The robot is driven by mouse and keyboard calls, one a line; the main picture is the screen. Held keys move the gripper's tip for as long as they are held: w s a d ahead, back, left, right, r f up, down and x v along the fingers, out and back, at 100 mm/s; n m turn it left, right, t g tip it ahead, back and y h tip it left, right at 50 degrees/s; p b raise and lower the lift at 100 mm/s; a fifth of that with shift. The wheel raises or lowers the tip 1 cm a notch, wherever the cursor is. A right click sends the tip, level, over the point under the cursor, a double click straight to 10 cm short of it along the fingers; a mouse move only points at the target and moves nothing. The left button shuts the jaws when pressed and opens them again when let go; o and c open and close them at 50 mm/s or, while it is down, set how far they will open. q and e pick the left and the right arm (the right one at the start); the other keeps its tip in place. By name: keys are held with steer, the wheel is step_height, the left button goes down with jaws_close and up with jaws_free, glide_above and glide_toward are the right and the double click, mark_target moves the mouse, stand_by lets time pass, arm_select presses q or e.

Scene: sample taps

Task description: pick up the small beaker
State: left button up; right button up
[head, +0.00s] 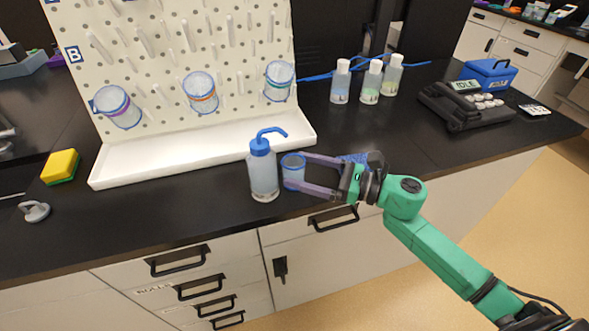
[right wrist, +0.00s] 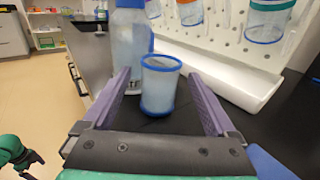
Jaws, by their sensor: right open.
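The small beaker (head: 293,171) stands upright on the black bench, just right of the wash bottle. It is translucent with blue bands at rim and base. My right gripper (head: 291,172) is open, its fingers reaching in from the right with the beaker at or between their tips. In the right wrist view the beaker (right wrist: 161,85) stands between the two purple fingers (right wrist: 160,92), with gaps on both sides. Whether either finger touches it cannot be told.
A wash bottle (head: 263,172) stands close beside the beaker, near the left finger in the right wrist view (right wrist: 130,50). Behind are a white drip tray (head: 120,172) and a pegboard (head: 150,45) with hanging beakers. Several bottles (head: 341,82) and a black device (head: 460,108) stand right.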

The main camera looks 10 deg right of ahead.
mark_target(302, 159)
steer(key=shift+w+a+f, duration=0.1)
steer(key=shift+w+a, duration=0.05)
steer(key=shift+a, duration=0.1)
steer(key=c, duration=1.4)
steer(key=shift+c, duration=0.2)
steer(key=shift+d, duration=0.1)
steer(key=shift+r+b, duration=0.55)
steer(key=shift+r, duration=1.2)
steer(key=shift+s+d+f, duration=0.1)
steer(key=shift+s+d, duration=0.15)
steer(key=shift+d, duration=0.05)
steer(key=b+v, duration=0.4)
steer(key=v, duration=1.3)
steer(key=shift+b, duration=0.35)
steer(key=shift+s+d, duration=0.15)
